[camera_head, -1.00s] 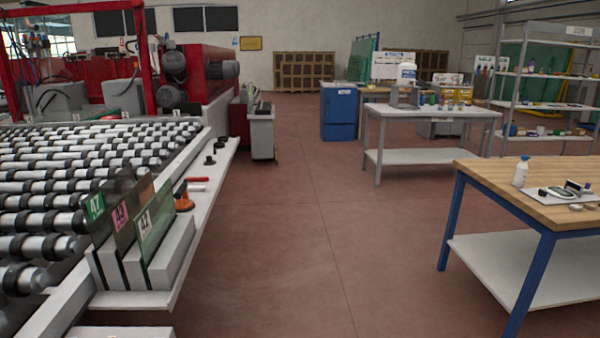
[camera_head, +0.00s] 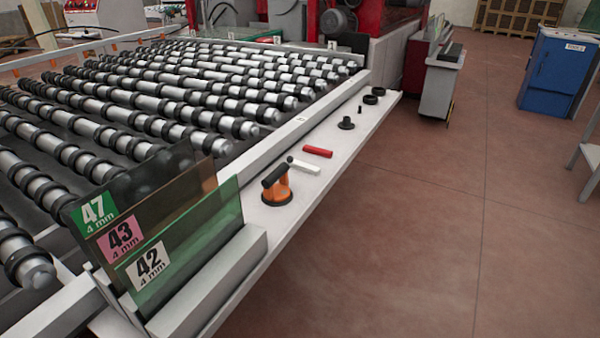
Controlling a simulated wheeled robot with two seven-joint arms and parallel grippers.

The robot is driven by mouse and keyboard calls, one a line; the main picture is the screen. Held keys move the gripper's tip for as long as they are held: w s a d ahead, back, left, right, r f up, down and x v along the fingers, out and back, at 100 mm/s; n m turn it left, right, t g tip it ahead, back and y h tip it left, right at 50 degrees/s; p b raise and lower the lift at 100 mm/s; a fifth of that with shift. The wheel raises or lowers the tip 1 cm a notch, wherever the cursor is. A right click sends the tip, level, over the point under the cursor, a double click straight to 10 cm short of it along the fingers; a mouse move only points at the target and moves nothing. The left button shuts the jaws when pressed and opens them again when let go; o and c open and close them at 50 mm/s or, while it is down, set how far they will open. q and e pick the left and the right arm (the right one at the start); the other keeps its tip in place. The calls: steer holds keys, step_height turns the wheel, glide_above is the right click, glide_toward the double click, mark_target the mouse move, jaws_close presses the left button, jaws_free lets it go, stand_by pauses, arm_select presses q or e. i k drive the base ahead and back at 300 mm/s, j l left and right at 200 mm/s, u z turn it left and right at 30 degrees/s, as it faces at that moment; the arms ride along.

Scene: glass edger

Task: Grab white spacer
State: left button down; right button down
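A small white bar (camera_head: 304,167), which looks like the white spacer, lies on the pale side shelf (camera_head: 336,188) along the roller table. It sits between an orange suction cup (camera_head: 277,187) with a black handle and a red bar (camera_head: 318,151). A small dark round end shows at its left tip. Neither of my grippers is in view.
Glass sheets with labels 47, 43 and 42 (camera_head: 151,262) stand in a slotted holder at the shelf's near end. Black round parts (camera_head: 346,123) lie farther along the shelf. The roller conveyor (camera_head: 150,110) is behind it. The floor (camera_head: 430,230) to the right is clear.

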mark_target(306, 168)
steer(key=i+l+u, duration=0.2)
steer(key=u, duration=0.15)
steer(key=i+l+u, duration=0.15)
steer(key=u, duration=0.2)
steer(key=i+l+u, duration=0.15)
steer(key=l+u, duration=0.25)
